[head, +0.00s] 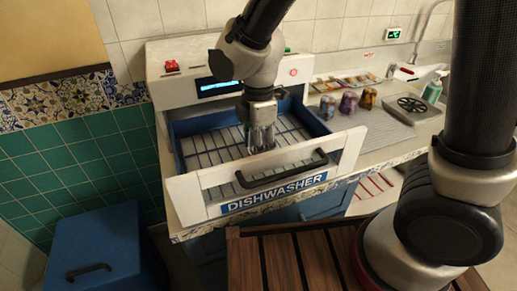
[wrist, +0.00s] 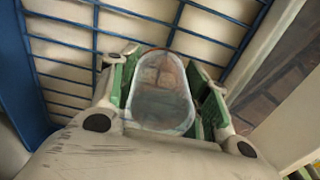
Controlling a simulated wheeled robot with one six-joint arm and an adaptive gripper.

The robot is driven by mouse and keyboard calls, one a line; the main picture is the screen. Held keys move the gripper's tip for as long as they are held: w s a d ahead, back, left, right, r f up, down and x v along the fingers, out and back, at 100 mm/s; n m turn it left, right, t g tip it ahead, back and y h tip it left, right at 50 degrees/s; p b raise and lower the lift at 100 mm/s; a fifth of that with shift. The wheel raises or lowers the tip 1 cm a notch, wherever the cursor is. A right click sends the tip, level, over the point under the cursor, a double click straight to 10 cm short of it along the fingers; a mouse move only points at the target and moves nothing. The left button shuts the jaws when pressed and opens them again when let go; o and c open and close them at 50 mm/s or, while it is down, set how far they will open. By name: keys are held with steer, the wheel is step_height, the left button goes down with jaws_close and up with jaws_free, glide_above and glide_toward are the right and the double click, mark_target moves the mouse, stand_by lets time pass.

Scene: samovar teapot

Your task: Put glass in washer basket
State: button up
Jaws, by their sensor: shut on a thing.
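The washer basket (head: 205,155) is a pulled-out drawer with blue walls and a blue wire grid. Its white front panel reads "DISHWASHER". My gripper (head: 262,138) points down over the basket, near its middle. In the wrist view, my gripper (wrist: 165,95) is shut on a clear glass (wrist: 160,108), with green finger pads on both sides of it. The blue wires (wrist: 85,60) show behind the glass. I cannot tell whether the glass touches the grid. In the head view the glass is hard to make out among the fingers.
The drawer's black handle (head: 282,172) and front panel stand in front of my gripper. Three patterned cups (head: 348,102) stand on the counter to the right, near a drain mat (head: 375,131). A blue box (head: 103,250) is at lower left. The basket around my gripper looks empty.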

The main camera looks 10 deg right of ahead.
steer(key=shift+f, duration=0.9)
steer(key=shift+f, duration=0.15)
steer(key=o, duration=1)
